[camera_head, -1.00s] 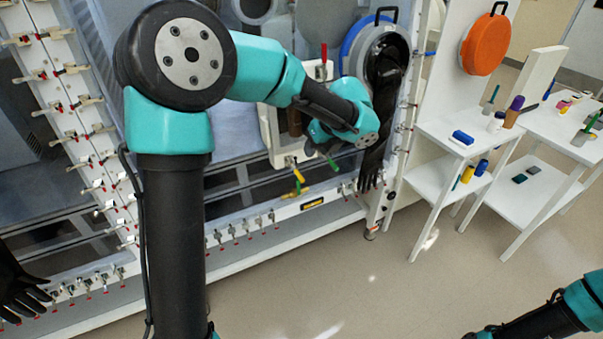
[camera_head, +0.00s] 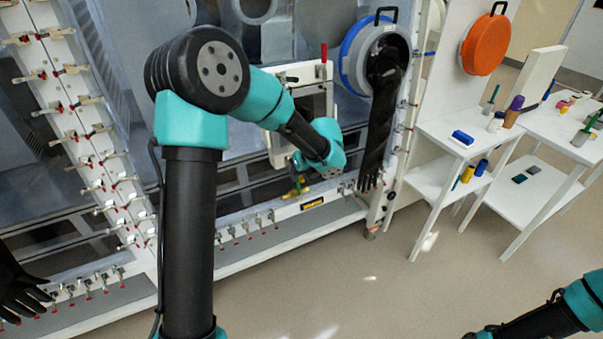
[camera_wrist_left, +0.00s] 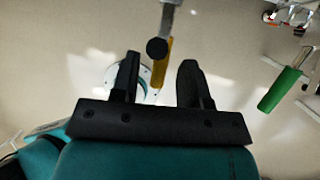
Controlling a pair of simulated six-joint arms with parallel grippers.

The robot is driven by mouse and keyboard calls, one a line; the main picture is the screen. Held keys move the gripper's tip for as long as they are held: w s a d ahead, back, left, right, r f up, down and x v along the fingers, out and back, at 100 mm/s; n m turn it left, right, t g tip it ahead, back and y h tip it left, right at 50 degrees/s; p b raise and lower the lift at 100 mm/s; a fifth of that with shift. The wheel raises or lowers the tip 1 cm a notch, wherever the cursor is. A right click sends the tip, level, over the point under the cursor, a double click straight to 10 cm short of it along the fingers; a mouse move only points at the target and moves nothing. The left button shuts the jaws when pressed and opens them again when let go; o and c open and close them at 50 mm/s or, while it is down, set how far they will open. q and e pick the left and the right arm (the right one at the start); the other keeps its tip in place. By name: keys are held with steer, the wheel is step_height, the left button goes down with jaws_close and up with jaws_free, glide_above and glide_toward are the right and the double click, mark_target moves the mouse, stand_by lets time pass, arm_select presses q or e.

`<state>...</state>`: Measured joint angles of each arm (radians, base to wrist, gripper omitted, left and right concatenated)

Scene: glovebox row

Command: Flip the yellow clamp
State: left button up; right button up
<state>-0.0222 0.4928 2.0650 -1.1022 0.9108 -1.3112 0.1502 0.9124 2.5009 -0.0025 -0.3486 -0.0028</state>
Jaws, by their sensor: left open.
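The yellow clamp handle (camera_wrist_left: 162,68) hangs at the top middle of the left wrist view, in line with the gap between my fingertips. A grey bar with a dark round end overlaps it there. I cannot tell whether the fingers touch it. My left gripper (camera_wrist_left: 160,66) is open, with one black finger on each side of the gap.
A green handle (camera_wrist_left: 280,89) is right of my fingers in the wrist view. The small door has a red-handled clamp (camera_head: 323,53) above. A black glove (camera_head: 378,130) hangs close on the right. White tables (camera_head: 470,135) stand farther right, with open floor in front.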

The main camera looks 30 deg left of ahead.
arm_select(q)
jaws_close()
stand_by(0.3)
stand_by(0.4)
